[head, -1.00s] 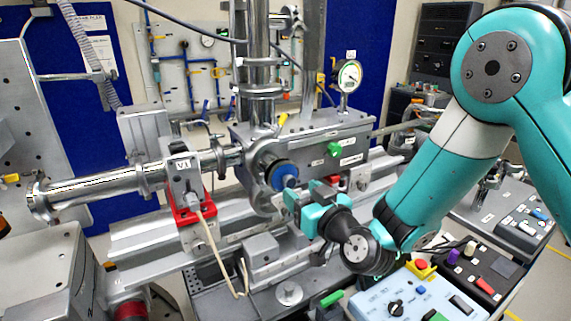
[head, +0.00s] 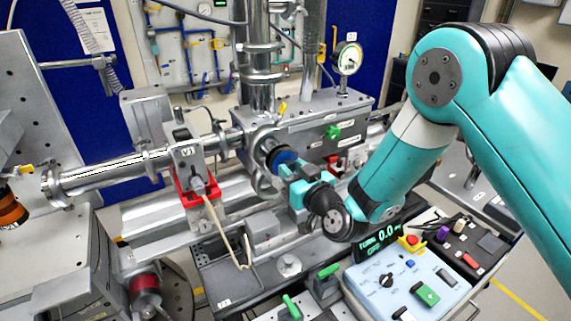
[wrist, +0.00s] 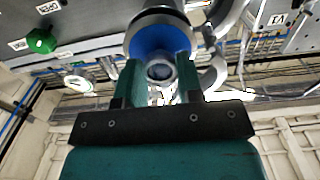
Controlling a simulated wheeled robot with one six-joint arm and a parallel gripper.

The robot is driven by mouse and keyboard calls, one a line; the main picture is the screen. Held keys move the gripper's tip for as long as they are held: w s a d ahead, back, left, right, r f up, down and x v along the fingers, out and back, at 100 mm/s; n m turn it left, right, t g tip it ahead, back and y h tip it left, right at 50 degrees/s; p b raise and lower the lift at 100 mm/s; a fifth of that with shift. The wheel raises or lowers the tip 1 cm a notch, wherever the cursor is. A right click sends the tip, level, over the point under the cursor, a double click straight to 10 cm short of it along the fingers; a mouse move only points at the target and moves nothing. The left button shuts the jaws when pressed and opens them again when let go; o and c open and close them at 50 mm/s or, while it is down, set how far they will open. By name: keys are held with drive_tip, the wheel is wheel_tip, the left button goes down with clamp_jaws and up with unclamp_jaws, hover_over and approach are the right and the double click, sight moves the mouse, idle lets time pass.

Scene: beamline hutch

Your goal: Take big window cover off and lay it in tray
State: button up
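The big window cover appears to be the blue round cap (head: 283,157) on the flange at the front of the grey chamber. In the wrist view the blue cap (wrist: 150,44) is close ahead, with a round grey knob (wrist: 160,72) at its middle. My gripper (head: 291,172) is right at the cap in the head view. In the wrist view my gripper (wrist: 158,74) has its two fingers apart, one on each side of the knob. I cannot tell whether they touch it.
A metal tube with a red-based valve marked V1 (head: 187,152) runs left of the cap. A green knob (head: 333,132) and a gauge (head: 348,57) are on the chamber.

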drive_tip(key=shift+c, duration=1.4)
drive_tip(key=shift+b+v, duration=1.05)
drive_tip(key=shift+b, duration=0.85)
drive_tip(key=shift+b+v, duration=2.45)
drive_tip(key=shift+b, duration=0.75)
